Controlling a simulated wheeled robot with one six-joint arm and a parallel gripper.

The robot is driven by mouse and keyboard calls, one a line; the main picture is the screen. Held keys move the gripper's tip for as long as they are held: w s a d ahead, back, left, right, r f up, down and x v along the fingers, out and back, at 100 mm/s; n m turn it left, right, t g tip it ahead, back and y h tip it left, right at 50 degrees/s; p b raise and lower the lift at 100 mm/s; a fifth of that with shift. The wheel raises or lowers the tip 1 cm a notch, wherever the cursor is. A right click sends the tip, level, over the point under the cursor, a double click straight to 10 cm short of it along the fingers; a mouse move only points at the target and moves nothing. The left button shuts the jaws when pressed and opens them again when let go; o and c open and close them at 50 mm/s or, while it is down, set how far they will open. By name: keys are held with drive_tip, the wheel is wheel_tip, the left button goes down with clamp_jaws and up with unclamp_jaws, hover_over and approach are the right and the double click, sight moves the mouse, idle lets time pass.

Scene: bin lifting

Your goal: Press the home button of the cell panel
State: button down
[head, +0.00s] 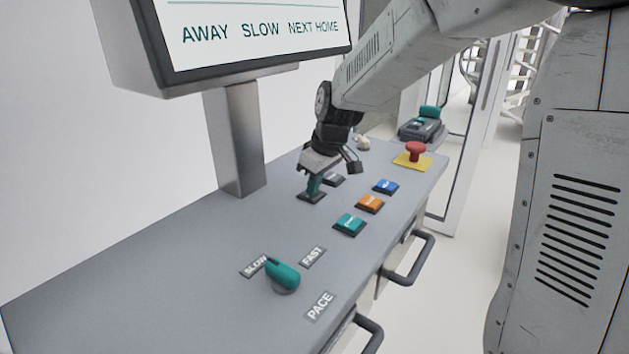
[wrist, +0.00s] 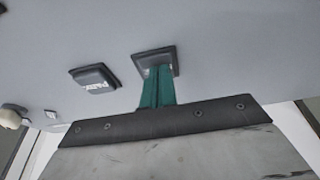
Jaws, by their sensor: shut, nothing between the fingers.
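My gripper (head: 313,188) is shut and empty, pointing down with its teal fingers over a dark square button (head: 312,198) in the back row of the panel. In the wrist view the fingertips (wrist: 157,70) overlap that button's dark frame (wrist: 150,52) and hide most of its top, so I cannot read its label or tell whether they touch. A dark button (wrist: 93,76) with white lettering sits beside it. The front row holds a teal button (head: 349,223), an orange button (head: 370,203) and a blue button (head: 385,186), with labels too small to read.
A screen (head: 255,30) reading "AWAY SLOW NEXT HOME" stands on a post (head: 235,140) behind the panel. A red mushroom button (head: 415,150) on a yellow plate is at the far end. A teal pace knob (head: 283,275) is at the near end. Handles (head: 412,258) stick out in front.

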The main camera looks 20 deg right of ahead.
sight(324, 202)
drive_tip(key=shift+s+f, duration=0.25)
drive_tip(key=shift+f, duration=0.4)
drive_tip(key=r, duration=0.5)
drive_tip(key=shift+w+r, duration=0.2)
drive_tip(key=shift+w, duration=0.05)
drive_tip(key=v, duration=0.9)
drive_tip(key=shift+d+r, duration=0.15)
drive_tip(key=shift+r, duration=0.25)
drive_tip(key=shift+s, duration=0.1)
idle(3.0)
drive_tip(key=s+d+f+m+h, duration=0.1)
drive_tip(key=s+f+m, duration=0.2)
drive_tip(key=s, duration=1.2)
drive_tip(key=s+d+f+m+g, duration=0.1)
drive_tip(key=s+f+m, duration=0.2)
drive_tip(key=s, duration=1.2)
drive_tip(key=shift+d+f+m+g+h, duration=0.2)
drive_tip(key=shift+f+m+g+h, duration=0.15)
drive_tip(key=shift+f, duration=0.35)
